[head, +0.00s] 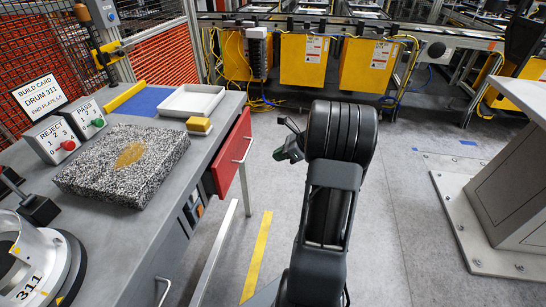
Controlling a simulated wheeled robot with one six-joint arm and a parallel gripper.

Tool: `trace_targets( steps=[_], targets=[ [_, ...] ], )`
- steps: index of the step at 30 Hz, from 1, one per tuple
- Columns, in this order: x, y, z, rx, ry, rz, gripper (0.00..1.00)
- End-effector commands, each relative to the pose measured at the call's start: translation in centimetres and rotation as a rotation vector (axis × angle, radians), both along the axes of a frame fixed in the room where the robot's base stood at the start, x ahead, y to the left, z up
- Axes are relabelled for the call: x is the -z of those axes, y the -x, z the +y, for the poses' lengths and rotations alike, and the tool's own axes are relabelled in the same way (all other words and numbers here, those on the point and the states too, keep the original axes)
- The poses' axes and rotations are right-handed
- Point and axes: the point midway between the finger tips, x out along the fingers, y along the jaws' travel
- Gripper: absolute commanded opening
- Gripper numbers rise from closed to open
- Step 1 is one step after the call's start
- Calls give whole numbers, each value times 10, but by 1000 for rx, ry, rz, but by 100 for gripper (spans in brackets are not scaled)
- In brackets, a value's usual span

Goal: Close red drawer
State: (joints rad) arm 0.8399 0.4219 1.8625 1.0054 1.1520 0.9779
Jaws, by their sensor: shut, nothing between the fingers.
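The red drawer (234,158) sticks out from the right side of the grey workbench (140,238), below its top. It stands open, with its red front and a pale bar handle (246,150) facing right. My gripper (281,153) is to the right of the drawer front, apart from the handle in the picture.
On the bench are a granite block (125,165), a white tray (193,100), a yellow-topped block (199,125) and a REJECT/PASS button box (66,140). A grey machine base (490,235) stands at right. Yellow cabinets (305,60) line the back. Floor between is clear.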

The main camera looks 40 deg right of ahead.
Motion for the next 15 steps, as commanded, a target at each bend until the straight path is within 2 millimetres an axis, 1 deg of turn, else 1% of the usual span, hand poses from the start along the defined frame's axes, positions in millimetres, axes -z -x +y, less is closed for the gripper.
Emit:
trace_targets(
  steps=[1, 3, 12, 15],
  targets=[
    [8, -6, 7, -6, -2, 2, 0],
    [17, -13, 15, -7, -1, 2, 0],
    [52, -44, 44, -9, 1, 2, 0],
    [46, -54, 53, -10, 4, -1, 0]
  ],
)
